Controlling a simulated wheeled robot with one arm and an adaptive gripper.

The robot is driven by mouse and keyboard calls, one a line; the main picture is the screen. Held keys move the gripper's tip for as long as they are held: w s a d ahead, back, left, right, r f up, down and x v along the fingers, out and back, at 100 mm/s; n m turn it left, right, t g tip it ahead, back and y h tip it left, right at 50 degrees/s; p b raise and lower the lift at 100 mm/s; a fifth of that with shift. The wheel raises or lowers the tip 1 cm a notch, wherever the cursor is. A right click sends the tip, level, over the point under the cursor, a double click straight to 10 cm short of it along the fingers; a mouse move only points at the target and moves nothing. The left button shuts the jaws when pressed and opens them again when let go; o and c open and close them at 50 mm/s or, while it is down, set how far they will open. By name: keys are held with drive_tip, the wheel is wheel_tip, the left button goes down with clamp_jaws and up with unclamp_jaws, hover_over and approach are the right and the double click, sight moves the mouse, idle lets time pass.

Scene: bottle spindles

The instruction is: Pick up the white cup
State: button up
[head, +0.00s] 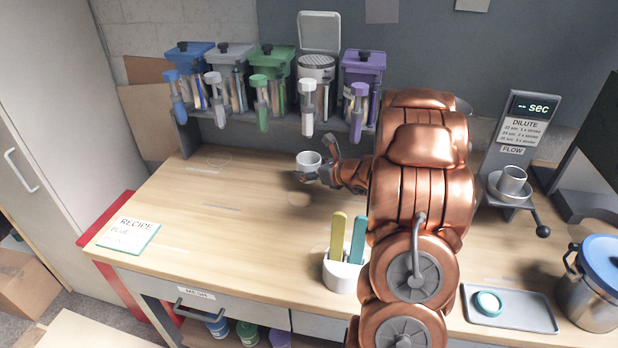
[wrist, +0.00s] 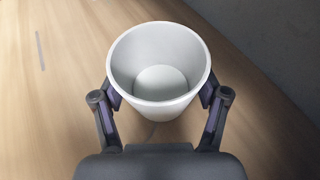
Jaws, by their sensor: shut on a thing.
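The white cup (head: 309,161) shows in the head view above the back middle of the wooden workbench (head: 200,235), in front of the dispenser row. In the wrist view the white cup (wrist: 158,108) is upright and empty, its open rim facing the camera. My gripper (head: 318,172) is shut on the cup. In the wrist view the gripper's two fingers (wrist: 160,100) press on its left and right sides. The cup appears held a little above the bench, with a soft shadow below it.
Dispensers with blue, grey, green and purple lids (head: 272,80) stand behind the cup. A white holder (head: 343,275) with yellow and teal sticks stands in front. A metal cup (head: 512,180) sits on the dilute station at right. A recipe card (head: 128,235) lies left; the bench's left half is clear.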

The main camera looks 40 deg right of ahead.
drive_tip(key=s+d+b, duration=0.1)
drive_tip(key=s, duration=0.5)
drive_tip(key=s+d+b, duration=0.1)
drive_tip(key=s, duration=0.4)
drive_tip(key=s+d+b, duration=0.1)
drive_tip(key=s, duration=0.5)
drive_tip(key=shift+s+d, duration=0.25)
drive_tip(key=shift+s, duration=0.1)
drive_tip(key=w+a+r, duration=0.1)
drive_tip(key=w, duration=0.2)
drive_tip(key=w+a+r, duration=0.1)
drive_tip(key=w, duration=0.2)
drive_tip(key=w+a, duration=0.2)
drive_tip(key=w, duration=0.1)
drive_tip(key=shift+w+a+r, duration=0.1)
drive_tip(key=shift+r, duration=0.3)
drive_tip(key=w+a+r, duration=0.2)
drive_tip(key=w+a, duration=0.2)
drive_tip(key=a, duration=0.5)
drive_tip(key=w+a+r+y, duration=0.1)
drive_tip(key=w+a+r, duration=0.1)
drive_tip(key=w+a, duration=0.3)
drive_tip(key=w+a+r+n, duration=0.1)
drive_tip(key=w+a, duration=0.3)
drive_tip(key=a, duration=0.9)
drive_tip(key=shift+w+a+r, duration=0.3)
drive_tip(key=shift+w+r, duration=0.1)
drive_tip(key=shift+r, duration=0.5)
